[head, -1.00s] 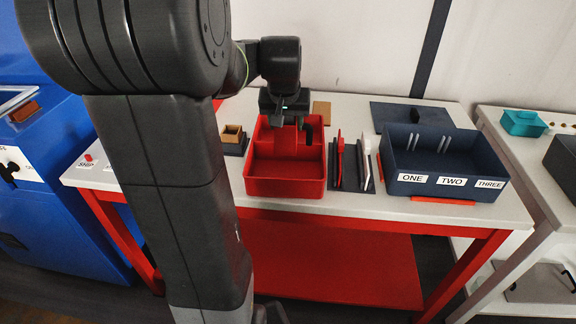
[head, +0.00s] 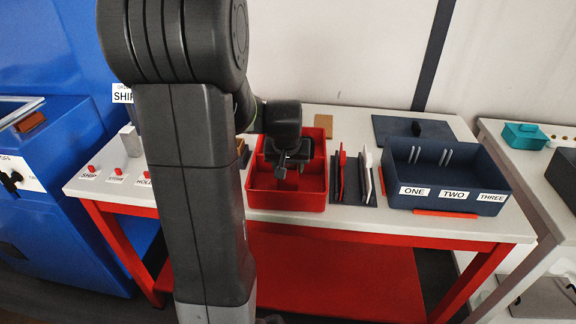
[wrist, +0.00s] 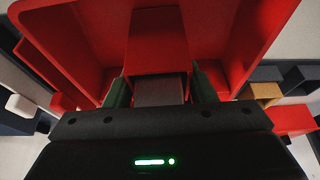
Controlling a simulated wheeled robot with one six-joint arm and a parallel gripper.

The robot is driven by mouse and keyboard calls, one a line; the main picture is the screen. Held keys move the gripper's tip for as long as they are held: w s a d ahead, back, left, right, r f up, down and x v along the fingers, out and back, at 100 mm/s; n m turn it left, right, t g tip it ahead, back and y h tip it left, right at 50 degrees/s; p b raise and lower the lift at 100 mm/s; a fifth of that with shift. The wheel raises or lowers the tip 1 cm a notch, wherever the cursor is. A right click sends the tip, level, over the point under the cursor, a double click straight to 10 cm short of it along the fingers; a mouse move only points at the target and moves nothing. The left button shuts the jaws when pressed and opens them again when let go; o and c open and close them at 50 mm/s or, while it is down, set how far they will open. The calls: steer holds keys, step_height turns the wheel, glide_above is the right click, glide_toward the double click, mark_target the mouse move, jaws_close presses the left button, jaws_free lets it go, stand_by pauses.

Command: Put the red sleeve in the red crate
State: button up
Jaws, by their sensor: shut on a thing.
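The red crate (head: 287,204) stands on the white-topped bench, with walls and raised inner parts of the same red. My gripper (head: 283,165) is over and partly inside the crate, pointing down. Whether the sleeve touches the crate floor cannot be told.
A dark rack (head: 352,190) with upright red and white pieces stands close to the crate's right. Further right is a dark blue bin (head: 445,180) labelled ONE, TWO, THREE. A tan block is half hidden behind my arm. Small red buttons (head: 117,171) line the bench's left end.

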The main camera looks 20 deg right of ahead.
steer(key=shift+f, duration=0.2)
steer(key=o, duration=1)
steer(key=shift+c, duration=0.2)
steer(key=shift+r, duration=0.4)
steer(key=v, duration=1.1)
steer(key=shift+r, duration=0.3)
steer(key=shift+s, duration=0.15)
steer(key=x, duration=1.2)
steer(key=shift+a+f, duration=0.1)
steer(key=shift+f, duration=0.15)
steer(key=shift+r, duration=1.05)
